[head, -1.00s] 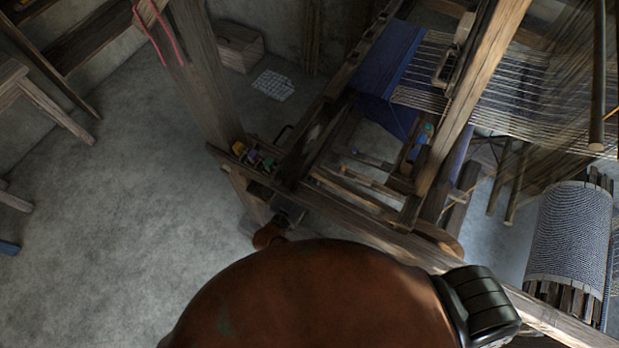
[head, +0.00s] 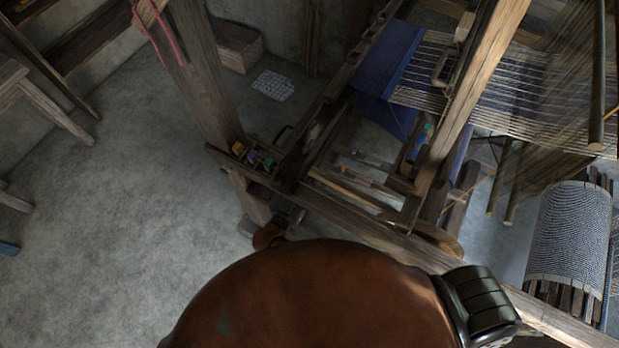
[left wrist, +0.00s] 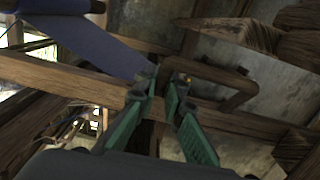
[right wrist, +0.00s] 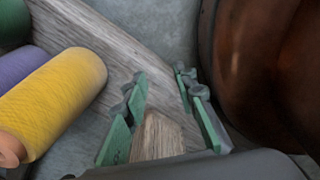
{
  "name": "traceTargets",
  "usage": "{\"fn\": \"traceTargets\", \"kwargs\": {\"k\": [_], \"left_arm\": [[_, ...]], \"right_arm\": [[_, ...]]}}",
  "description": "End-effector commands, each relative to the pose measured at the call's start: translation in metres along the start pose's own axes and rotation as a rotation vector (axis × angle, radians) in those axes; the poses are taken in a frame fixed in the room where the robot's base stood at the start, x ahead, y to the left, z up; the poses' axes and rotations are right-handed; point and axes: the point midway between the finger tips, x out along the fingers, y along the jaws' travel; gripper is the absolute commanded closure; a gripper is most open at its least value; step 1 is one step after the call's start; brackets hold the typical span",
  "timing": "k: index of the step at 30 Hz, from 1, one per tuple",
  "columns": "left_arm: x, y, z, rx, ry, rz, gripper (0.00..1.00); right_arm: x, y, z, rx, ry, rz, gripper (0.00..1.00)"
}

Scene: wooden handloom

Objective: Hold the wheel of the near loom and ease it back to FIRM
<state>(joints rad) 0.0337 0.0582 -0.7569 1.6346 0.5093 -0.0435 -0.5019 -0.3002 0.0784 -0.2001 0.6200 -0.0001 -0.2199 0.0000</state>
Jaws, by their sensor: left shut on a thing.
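The near loom (head: 345,215) is a dark wooden frame with blue cloth (head: 390,65) on it. The rest of the wheel is hidden or cannot be told apart, and no FIRM mark is readable. In the right wrist view my right gripper (right wrist: 163,92) has its fingers apart above a wooden end (right wrist: 158,135); no grip on it shows.
Yellow (right wrist: 55,95), purple and green spools lie close left of my right gripper. My own brown arm parts cover the lower middle of the head view. A woven roll (head: 570,235) stands at right.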

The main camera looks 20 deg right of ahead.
Motion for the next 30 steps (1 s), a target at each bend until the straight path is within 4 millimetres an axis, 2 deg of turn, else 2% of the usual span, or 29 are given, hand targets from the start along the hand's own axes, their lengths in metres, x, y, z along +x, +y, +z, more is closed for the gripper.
{"fn": "traceTargets", "kwargs": {"k": [4, 12, 15, 19, 23, 26, 30], "left_arm": [[0.0, 0.0, 0.001, 0.0, -0.001, 0.0, 1.0], [0.0, 0.0, 0.001, 0.0, -0.001, 0.0, 1.0], [0.0, 0.0, 0.001, 0.0, -0.001, 0.0, 1.0], [0.0, 0.0, 0.001, 0.0, -0.001, 0.0, 1.0], [0.0, 0.0, 0.001, 0.0, -0.002, 0.0, 1.0], [0.0, 0.0, 0.001, 0.0, -0.002, 0.0, 1.0], [0.0, 0.0, 0.001, 0.0, -0.002, 0.0, 1.0]], "right_arm": [[0.0, 0.001, 0.0, -0.001, 0.0, 0.001, 0.74], [0.0, 0.003, 0.001, -0.001, -0.001, 0.003, 0.56], [0.0, 0.005, 0.002, -0.002, -0.002, 0.005, 0.56], [-0.003, 0.011, 0.019, 0.021, -0.033, 0.009, 0.56], [-0.013, 0.024, 0.064, 0.076, -0.114, 0.011, 0.56], [-0.028, 0.037, 0.114, 0.137, -0.202, -0.003, 0.56], [-0.059, 0.048, 0.188, 0.227, -0.317, -0.06, 0.56]]}}
